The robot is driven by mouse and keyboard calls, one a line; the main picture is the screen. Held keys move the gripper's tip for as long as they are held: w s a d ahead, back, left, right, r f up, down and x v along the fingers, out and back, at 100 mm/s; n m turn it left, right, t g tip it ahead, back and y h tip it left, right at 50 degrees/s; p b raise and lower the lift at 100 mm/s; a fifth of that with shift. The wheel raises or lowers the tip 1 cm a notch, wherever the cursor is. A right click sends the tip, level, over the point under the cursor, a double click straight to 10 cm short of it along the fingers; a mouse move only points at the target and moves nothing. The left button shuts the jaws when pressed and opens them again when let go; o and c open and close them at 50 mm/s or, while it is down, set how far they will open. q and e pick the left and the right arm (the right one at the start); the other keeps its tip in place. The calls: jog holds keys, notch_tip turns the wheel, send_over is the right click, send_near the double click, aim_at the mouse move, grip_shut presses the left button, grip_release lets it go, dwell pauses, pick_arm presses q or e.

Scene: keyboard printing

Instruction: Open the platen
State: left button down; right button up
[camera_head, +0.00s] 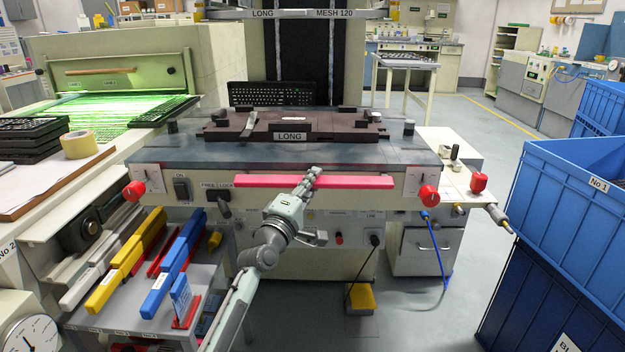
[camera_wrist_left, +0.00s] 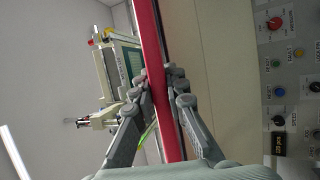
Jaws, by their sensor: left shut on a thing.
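The platen is most likely the flat grey bed (camera_head: 180,146) of the printing machine, lying level in the middle of the head view. A brown jig (camera_head: 235,120) labelled LONG sits on it. A long pinkish-red bar (camera_head: 370,182) runs along the machine's front edge, just below the bed. My left gripper (camera_head: 310,178) is shut on this bar near its middle. In the left wrist view the red bar (camera_wrist_left: 152,45) passes between the two fingers of the gripper (camera_wrist_left: 157,85). My right gripper is not in view.
A FREE/LOCK lever (camera_head: 222,200) and red knobs (camera_head: 428,194) are on the machine's front. A black keyboard (camera_head: 279,93) is upright behind the bed. A cart (camera_head: 90,312) with coloured bars stands at lower left; blue crates (camera_head: 582,190) are at right.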

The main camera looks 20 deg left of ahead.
pick_arm(q)
jog(key=shift+s+d+f, duration=0.1)
jog(key=shift+d+f, duration=0.05)
jog(key=shift+f, duration=0.05)
dwell(0.3)
jog(key=c, duration=1.5)
grip_release()
jog(key=shift+s+r, duration=0.1)
jog(key=shift+s, duration=0.05)
jog(key=shift+c, duration=0.2)
jog(key=v, duration=1.2)
